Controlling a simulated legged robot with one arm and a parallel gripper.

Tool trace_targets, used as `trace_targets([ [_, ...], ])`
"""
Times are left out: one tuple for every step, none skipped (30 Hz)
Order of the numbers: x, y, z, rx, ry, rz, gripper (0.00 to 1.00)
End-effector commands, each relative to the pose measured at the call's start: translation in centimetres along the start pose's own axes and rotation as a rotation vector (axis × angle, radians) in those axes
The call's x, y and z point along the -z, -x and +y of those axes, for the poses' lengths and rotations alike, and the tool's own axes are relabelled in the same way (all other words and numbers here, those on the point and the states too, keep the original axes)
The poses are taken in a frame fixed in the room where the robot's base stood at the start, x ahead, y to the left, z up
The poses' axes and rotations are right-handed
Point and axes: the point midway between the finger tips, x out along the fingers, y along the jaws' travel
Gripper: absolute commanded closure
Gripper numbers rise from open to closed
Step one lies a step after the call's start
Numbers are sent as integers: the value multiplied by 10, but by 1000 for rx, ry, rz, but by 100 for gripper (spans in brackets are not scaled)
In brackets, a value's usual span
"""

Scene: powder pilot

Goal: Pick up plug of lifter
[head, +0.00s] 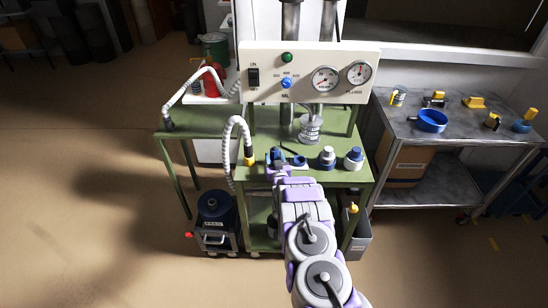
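My purple and grey arm reaches up from the bottom of the head view to the green workbench (315,174). My gripper (280,155) is at the front left of the bench top, beside small blue parts. It is too small and dark to tell whether it is open or shut, or holds anything. I cannot tell for sure which item is the lifter's plug. A white ribbed hose (232,130) bends down to a yellow end (249,160) just left of my gripper. A small yellow piece (353,208) shows low on the bench's right side.
A white control panel (308,91) with two gauges stands over the bench. Two blue and white containers (327,158) (353,158) stand right of my gripper. A dark wheeled unit (216,222) and a grey bin (357,238) flank the bench.

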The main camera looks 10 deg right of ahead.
Motion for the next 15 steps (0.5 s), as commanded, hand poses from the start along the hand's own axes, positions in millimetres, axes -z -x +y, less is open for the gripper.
trace_targets([
  [0,0,0,0,0,0,52],
  [0,0,0,0,0,0,55],
  [0,0,0,0,0,0,59],
  [0,0,0,0,0,0,61],
  [0,0,0,0,0,0,64],
  [0,0,0,0,0,0,68],
  [0,0,0,0,0,0,71],
  [0,0,0,0,0,0,74],
  [0,0,0,0,0,0,78],
  [0,0,0,0,0,0,81],
  [0,0,0,1,0,0,84],
  [0,0,0,1,0,0,87],
  [0,0,0,1,0,0,90],
  [0,0,0,1,0,0,93],
  [0,0,0,1,0,0,93],
])
